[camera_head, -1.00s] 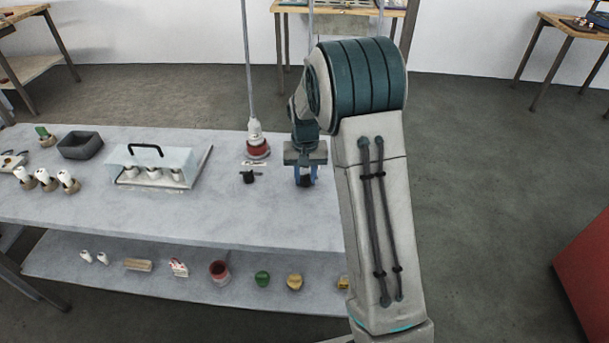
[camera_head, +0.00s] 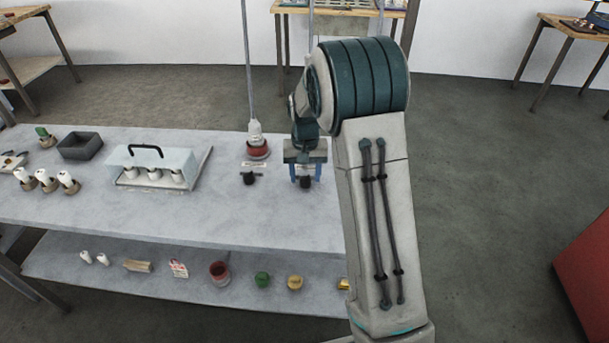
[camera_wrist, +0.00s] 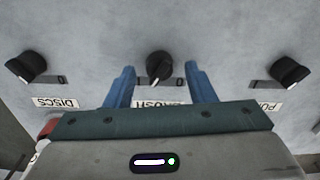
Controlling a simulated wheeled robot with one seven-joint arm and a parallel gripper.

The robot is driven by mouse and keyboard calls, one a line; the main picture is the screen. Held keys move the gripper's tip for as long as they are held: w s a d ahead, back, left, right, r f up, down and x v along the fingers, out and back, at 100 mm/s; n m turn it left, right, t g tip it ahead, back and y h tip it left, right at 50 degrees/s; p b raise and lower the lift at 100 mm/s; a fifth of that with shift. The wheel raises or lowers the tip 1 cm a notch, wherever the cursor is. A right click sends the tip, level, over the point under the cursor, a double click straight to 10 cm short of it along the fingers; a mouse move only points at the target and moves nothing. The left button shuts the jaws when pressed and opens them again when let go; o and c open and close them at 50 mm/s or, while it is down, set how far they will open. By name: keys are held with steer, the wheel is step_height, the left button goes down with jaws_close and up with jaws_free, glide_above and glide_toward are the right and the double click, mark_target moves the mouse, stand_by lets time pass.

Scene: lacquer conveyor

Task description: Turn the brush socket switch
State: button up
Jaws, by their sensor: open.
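The brush switch is a black rotary knob (camera_wrist: 158,68) on the grey bench top, with a partly covered label (camera_wrist: 150,104) that seems to read BRUSH upside down. My gripper (camera_wrist: 159,70) is open, its blue fingers on either side of this knob, with a gap visible at each side. In the head view, my gripper (camera_head: 305,178) points down over the bench, and the dark knob (camera_head: 305,183) shows between its fingers. The knob's pointer is slightly tilted in the wrist view. The fingertips' height relative to the knob is hard to tell.
Similar knobs flank it: one labelled DISCS (camera_wrist: 27,67) and another at the right (camera_wrist: 289,71). On the bench (camera_head: 230,215) stand a red-based socket with a pole (camera_head: 257,148), a clear-covered tray (camera_head: 190,181) and a dark bin (camera_head: 79,147). A lower shelf holds small items.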

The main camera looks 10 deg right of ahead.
mark_target(305, 176)
step_height(305, 176, up, 13)
stand_by(0.3)
steer(key=s+n+t, duration=0.2)
steer(key=s, duration=2.5)
steer(key=shift+s+r+t, duration=0.3)
steer(key=shift+s+t, duration=0.1)
